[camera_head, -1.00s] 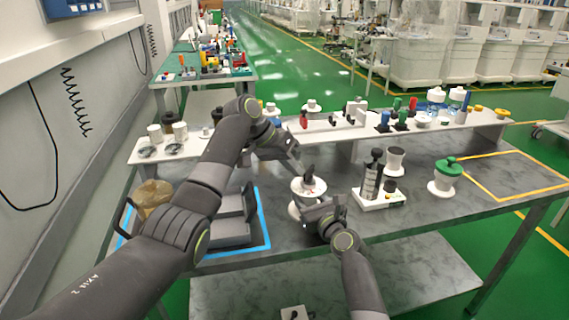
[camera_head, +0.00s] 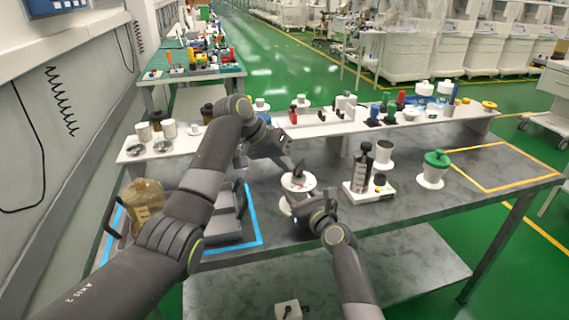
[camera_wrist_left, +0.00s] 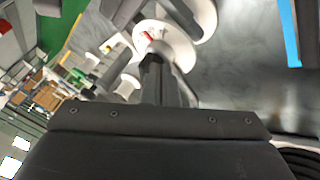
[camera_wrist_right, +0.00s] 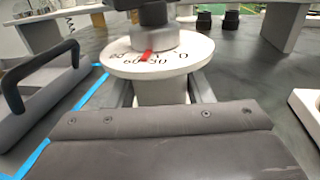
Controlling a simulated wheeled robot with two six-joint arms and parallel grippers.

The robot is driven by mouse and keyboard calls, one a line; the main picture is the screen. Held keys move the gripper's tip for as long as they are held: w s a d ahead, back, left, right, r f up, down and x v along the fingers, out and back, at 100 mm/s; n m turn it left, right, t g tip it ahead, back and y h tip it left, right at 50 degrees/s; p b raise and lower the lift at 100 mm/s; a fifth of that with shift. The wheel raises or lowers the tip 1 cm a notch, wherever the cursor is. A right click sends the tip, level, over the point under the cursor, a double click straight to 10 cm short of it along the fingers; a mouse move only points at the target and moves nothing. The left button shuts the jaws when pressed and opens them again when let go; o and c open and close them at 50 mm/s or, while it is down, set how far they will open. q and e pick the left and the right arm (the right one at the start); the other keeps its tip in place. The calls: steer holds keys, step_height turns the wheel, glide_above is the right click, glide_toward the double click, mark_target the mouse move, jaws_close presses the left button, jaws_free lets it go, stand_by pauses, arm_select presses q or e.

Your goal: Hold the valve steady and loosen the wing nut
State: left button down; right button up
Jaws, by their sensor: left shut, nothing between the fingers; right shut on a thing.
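The valve has a white round dial (camera_head: 307,181) with numbers and a red pointer (camera_wrist_right: 147,56). It stands upright on the grey table. A dark wing nut (camera_head: 299,169) sits on top; its lower part shows above the dial in the right wrist view (camera_wrist_right: 153,14). My right gripper (camera_wrist_right: 160,92) is shut on the white valve body, just under the dial. My left gripper (camera_wrist_left: 163,68) is shut and empty, its tips close above the dial (camera_wrist_left: 176,42) beside the wing nut. I cannot tell whether they touch it.
A grey tray (camera_head: 222,228) with a handle lies left of the valve inside blue tape. A white block with dark cylinders (camera_head: 369,195) and a green-topped white part (camera_head: 433,170) stand to the right. A raised shelf (camera_head: 440,123) with several small parts runs behind.

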arm_select(q)
steer(key=shift+s+d+n+t, duration=0.15)
steer(key=shift+s+n+t, duration=0.15)
steer(key=shift+n+t, duration=0.7)
steer(key=shift+s+d+n+y, duration=0.2)
steer(key=shift+s+n+y, duration=0.15)
steer(key=shift+n, duration=0.25)
steer(key=shift+d, duration=0.1)
steer(key=n, duration=0.1)
steer(key=n+t+y, duration=0.1)
steer(key=n, duration=0.1)
steer(key=shift+s+d+y, duration=0.25)
steer(key=shift+s+d, duration=0.15)
steer(key=shift+s+d+r, duration=0.1)
steer(key=shift+s+d, duration=0.2)
steer(key=shift+d, duration=0.55)
steer(key=shift+w+d, duration=0.2)
steer(key=shift+d, duration=0.75)
steer(key=shift+w+d, duration=0.2)
steer(key=shift+d, duration=0.1)
steer(key=shift+w, duration=0.1)
